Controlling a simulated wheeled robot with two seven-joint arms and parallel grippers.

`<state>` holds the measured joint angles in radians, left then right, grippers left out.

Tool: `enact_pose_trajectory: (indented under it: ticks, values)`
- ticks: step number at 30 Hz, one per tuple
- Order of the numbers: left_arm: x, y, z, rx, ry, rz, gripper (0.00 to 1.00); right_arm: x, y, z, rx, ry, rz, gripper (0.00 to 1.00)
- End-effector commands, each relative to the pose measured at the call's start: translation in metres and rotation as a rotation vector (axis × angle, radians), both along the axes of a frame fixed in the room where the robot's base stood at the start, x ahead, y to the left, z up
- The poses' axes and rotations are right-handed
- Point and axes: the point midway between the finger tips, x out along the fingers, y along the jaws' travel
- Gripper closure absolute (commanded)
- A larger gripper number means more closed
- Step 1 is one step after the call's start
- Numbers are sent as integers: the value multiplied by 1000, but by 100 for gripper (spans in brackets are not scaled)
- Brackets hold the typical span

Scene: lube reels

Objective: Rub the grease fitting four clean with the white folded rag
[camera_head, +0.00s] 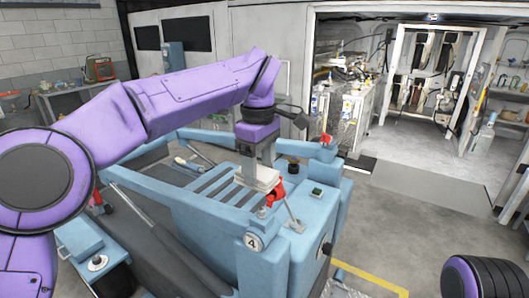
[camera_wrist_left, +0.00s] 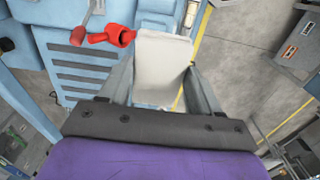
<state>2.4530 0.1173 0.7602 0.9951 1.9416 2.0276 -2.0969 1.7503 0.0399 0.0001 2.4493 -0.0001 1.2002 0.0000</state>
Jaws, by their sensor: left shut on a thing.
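My left gripper (camera_head: 259,168) is shut on the white folded rag (camera_head: 256,179), above the near corner of the light-blue machine. In the left wrist view the rag (camera_wrist_left: 163,62) stands out between the two fingers of the gripper (camera_wrist_left: 160,82). A red fitting (camera_head: 276,191) is right beside the rag, near a round plate marked 4 (camera_head: 252,242). In the wrist view the red fitting (camera_wrist_left: 112,37) lies at the rag's left edge; whether they touch I cannot tell. The fitting's tip is too small to make out. My right gripper is not in view.
The light-blue machine frame (camera_head: 180,207) has dark slats and raised bars around the rag. Another red part (camera_head: 325,140) sits on its far corner. Grey floor (camera_head: 400,225) is open at right.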

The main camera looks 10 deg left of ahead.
Motion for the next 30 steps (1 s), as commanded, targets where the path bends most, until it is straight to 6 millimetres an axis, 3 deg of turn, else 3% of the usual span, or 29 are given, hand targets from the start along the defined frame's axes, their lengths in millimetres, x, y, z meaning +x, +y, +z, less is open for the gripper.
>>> enact_pose_trajectory:
  ticks: [5,12,21,30]
  values:
    - [0,0,-4,0,0,-1,61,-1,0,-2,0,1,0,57]
    - [0,0,-30,0,0,-1,61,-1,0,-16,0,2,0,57]
    - [0,0,-64,1,-1,-1,61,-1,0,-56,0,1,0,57]
    - [0,0,-78,1,-1,-2,61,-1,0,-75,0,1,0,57]
